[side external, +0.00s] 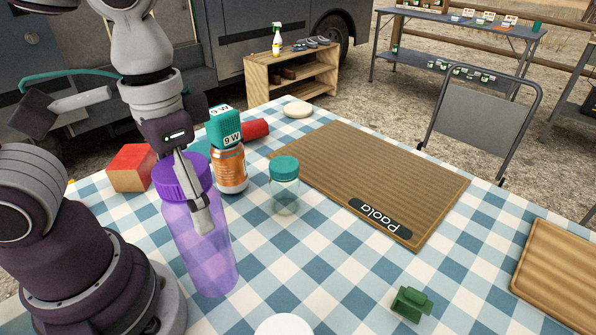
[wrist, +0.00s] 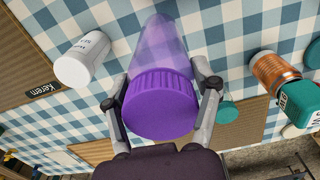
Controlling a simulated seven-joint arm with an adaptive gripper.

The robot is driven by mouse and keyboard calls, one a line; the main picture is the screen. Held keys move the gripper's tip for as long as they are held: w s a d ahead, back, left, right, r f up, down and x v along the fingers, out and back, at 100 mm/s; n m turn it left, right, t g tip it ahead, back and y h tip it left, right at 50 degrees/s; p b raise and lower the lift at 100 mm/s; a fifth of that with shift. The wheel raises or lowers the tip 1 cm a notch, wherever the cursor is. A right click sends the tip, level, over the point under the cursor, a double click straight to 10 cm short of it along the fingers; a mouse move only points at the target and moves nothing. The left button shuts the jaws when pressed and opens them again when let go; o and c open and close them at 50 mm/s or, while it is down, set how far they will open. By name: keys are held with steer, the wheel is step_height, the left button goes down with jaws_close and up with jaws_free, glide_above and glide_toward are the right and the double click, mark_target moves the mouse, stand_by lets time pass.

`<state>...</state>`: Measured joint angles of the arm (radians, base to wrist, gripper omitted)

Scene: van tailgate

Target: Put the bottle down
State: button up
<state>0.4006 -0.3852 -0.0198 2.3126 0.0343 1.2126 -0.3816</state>
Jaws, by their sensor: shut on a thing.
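The bottle (side external: 203,255) is tall, translucent purple, with a ribbed purple lid. It stands upright or nearly so at the left of the side external view, beside my arm. My gripper (side external: 201,212) is shut on it near the top. In the wrist view the bottle (wrist: 160,45) runs away from the camera, lid (wrist: 158,105) nearest, with a finger of my gripper (wrist: 160,88) on each side. I cannot tell whether its base touches the checked cloth. One finger hides part of the bottle in the side external view.
Behind the bottle are an orange can (side external: 231,172) with a teal box (side external: 223,128) on it, a teal-lidded jar (side external: 285,190) and a red block (side external: 131,168). A mat (side external: 375,175) marked Paola lies beyond. A green item (side external: 411,304) sits front right; checked cloth (side external: 335,255) between is clear.

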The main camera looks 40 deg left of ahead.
steer(key=shift+s+d+f+m, duration=0.3)
steer(key=shift+s+d+m, duration=0.35)
steer(key=shift+s+m, duration=0.2)
steer(key=w+d+f, duration=0.2)
steer(key=w+d, duration=0.2)
steer(key=w, duration=0.2)
steer(key=w+d+f, duration=0.3)
steer(key=w+d, duration=0.1)
steer(key=w, duration=0.3)
steer(key=shift+d, duration=0.4)
steer(key=shift+w+f, duration=0.1)
steer(key=o, duration=1.2)
steer(key=shift+o, duration=0.2)
